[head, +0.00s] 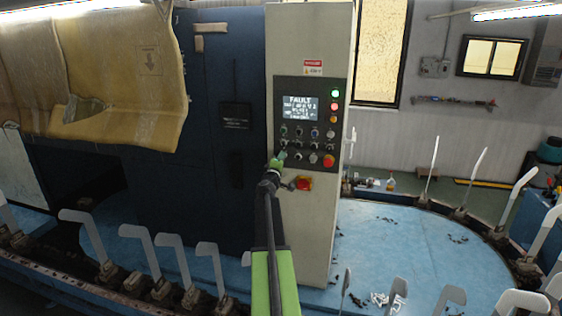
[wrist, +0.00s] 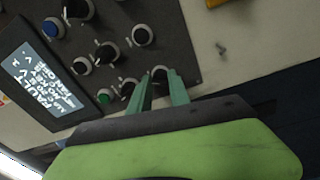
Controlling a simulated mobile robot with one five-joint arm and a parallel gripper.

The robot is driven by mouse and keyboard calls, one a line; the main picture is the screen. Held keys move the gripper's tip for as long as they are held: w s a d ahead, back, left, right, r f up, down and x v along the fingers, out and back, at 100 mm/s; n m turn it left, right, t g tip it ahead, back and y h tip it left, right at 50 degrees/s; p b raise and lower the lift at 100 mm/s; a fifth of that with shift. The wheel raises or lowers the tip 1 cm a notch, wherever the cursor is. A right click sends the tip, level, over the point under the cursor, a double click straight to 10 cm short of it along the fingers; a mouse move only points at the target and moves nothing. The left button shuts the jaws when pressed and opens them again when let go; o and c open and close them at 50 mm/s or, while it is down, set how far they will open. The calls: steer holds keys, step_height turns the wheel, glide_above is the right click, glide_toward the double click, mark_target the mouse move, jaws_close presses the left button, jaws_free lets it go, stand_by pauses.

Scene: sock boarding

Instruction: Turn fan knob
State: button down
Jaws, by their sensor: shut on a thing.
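The control panel (head: 305,120) is a dark plate on a pale cabinet, with a lit screen (head: 300,107) reading FAULT. Rows of small knobs and buttons sit below the screen. My gripper (head: 281,157) is at the lower left of these rows. In the wrist view, my gripper's two green fingers (wrist: 161,80) are shut on a small knob with a pale ring (wrist: 158,72), at the panel's edge. The fingers partly hide this knob. Another knob (wrist: 128,86) is close beside the left finger. No label is readable, so I cannot tell which knob is the fan knob.
A red emergency button (head: 328,160) is at the panel's lower right. Metal boards (head: 90,235) stand around the blue machine bed (head: 400,250).

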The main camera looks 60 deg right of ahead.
steer(key=shift+m, duration=0.6)
steer(key=c, duration=1.3)
jaws_free()
steer(key=shift+o, duration=0.2)
steer(key=v, duration=1.7)
steer(key=shift+a+b, duration=0.15)
steer(key=shift+b, duration=0.3)
steer(key=shift+s, duration=0.1)
